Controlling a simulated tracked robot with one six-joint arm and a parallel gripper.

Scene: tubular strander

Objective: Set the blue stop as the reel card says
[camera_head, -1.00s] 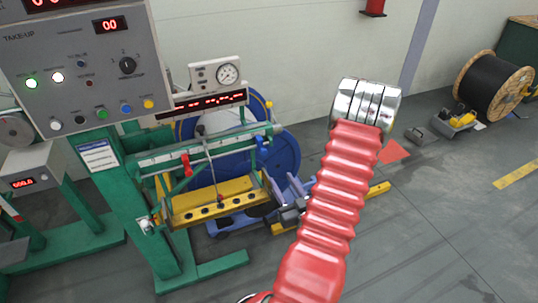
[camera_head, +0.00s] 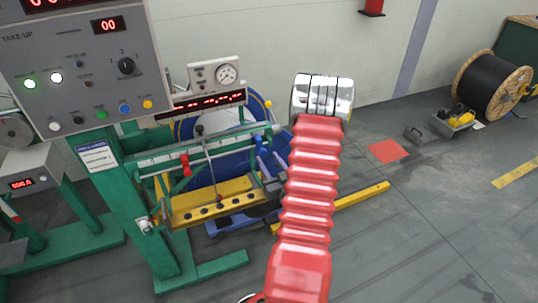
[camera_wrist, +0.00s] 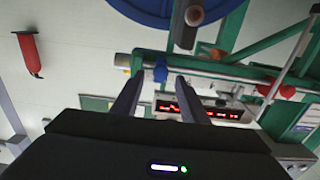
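The blue stop (camera_head: 262,141) is on the horizontal scale rail (camera_head: 200,149), near its right end. The red stop (camera_head: 186,165) is on the same rail, further left. In the wrist view, which is turned over, my gripper (camera_wrist: 159,84) is open, its two fingers apart. The blue stop (camera_wrist: 160,73) shows in line with the gap between the fingertips; I cannot tell whether it is inside the gap. The red stop (camera_wrist: 276,89) is to the right there. In the head view my arm hides most of the gripper. A white label (camera_head: 97,156) on the green post is too small to read.
A large blue reel (camera_head: 185,130) stands behind the rail, with a yellow bar (camera_head: 215,202) below it. The control panel (camera_head: 85,65) is at the left and a gauge (camera_head: 227,73) above the rail. The floor at the right is mostly free.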

